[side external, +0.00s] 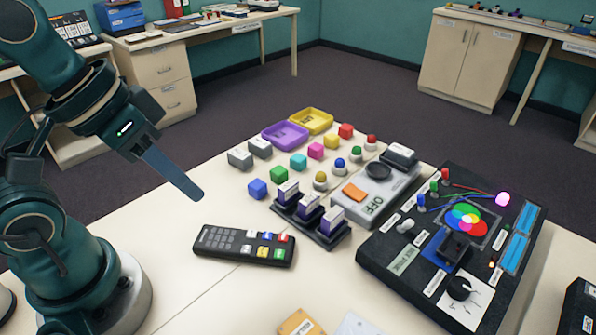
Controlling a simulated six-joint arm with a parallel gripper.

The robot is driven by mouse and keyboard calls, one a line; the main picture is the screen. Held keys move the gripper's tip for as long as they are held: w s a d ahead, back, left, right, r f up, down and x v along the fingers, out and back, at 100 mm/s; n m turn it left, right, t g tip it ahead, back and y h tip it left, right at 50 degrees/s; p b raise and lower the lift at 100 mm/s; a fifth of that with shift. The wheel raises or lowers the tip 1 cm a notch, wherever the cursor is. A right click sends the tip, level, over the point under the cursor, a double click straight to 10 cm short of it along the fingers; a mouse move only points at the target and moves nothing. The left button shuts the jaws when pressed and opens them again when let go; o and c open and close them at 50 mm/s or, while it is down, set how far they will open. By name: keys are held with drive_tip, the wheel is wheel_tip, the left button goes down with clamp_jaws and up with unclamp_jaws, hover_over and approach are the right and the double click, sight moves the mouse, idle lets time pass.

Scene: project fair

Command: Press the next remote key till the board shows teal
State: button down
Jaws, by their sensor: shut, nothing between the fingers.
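The remote (222,242) lies flat on the near left of the table. It is dark, with grey keys on its left part and white, blue, red, green and yellow keys on its right part; their labels are too small to read. The black board (375,245) lies at the right, with overlapping coloured circles (466,219) and a lamp (503,199) that glows pink-magenta. I see no teal light on it. My gripper (194,193) is shut and empty, above and to the left of the remote, apart from it.
Coloured cubes and small domed pieces stand mid-table, with a purple tray (285,136) and a yellow tray (311,121) behind. A dark rack (325,240) of upright labelled blocks stands right of the remote. A grey device marked OFF (392,190) lies beyond it.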

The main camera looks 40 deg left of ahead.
drive_tip(key=a+t+y, duration=0.1)
drive_tip(key=a, duration=0.1)
drive_tip(key=shift+a+f, duration=0.15)
drive_tip(key=shift+a, duration=0.15)
